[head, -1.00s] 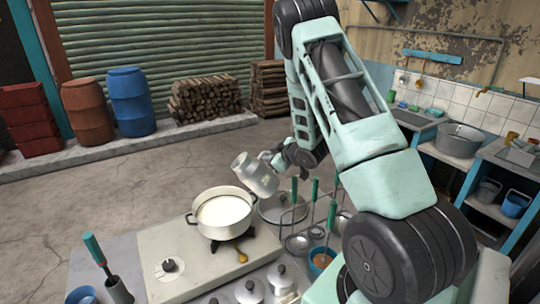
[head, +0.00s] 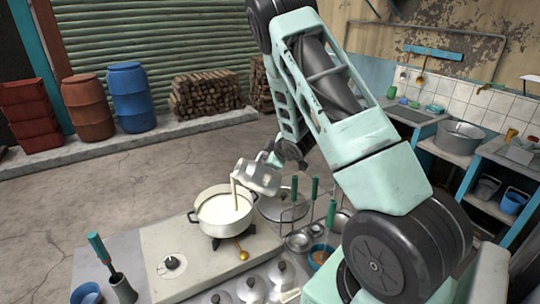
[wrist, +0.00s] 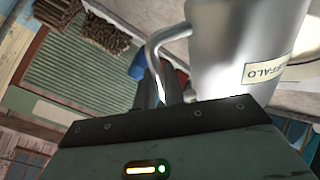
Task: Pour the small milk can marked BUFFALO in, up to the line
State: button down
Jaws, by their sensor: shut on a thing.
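A small metal milk can (head: 259,175) is tilted well over to the left above the white pot (head: 222,228). A stream of milk (head: 234,194) runs from its mouth down into the milk in the pot. My gripper (head: 278,158) is at the can's right side. In the wrist view it is shut on the can's handle (wrist: 165,45). The fingertips are mostly hidden. I cannot make out the fill line inside the pot.
The pot stands on a pale stove top (head: 160,240) with a knob (head: 171,263). To the right are a large lid (head: 275,208) and a rack with green-handled tools (head: 314,190). Several small lidded cans (head: 281,272) stand in front. A green-handled tool (head: 97,247) stands at the left.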

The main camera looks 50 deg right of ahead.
jog(key=shift+w+a+r+n+g+h, duration=0.25)
jog(key=shift+w+r+n+g+h, duration=0.05)
jog(key=shift+g, duration=0.1)
jog(key=shift+w+a+r+n+g+h, duration=0.35)
jog(key=shift+w+a+n+g+h, duration=0.2)
jog(key=shift+g+h, duration=0.3)
jog(key=shift+r, duration=0.15)
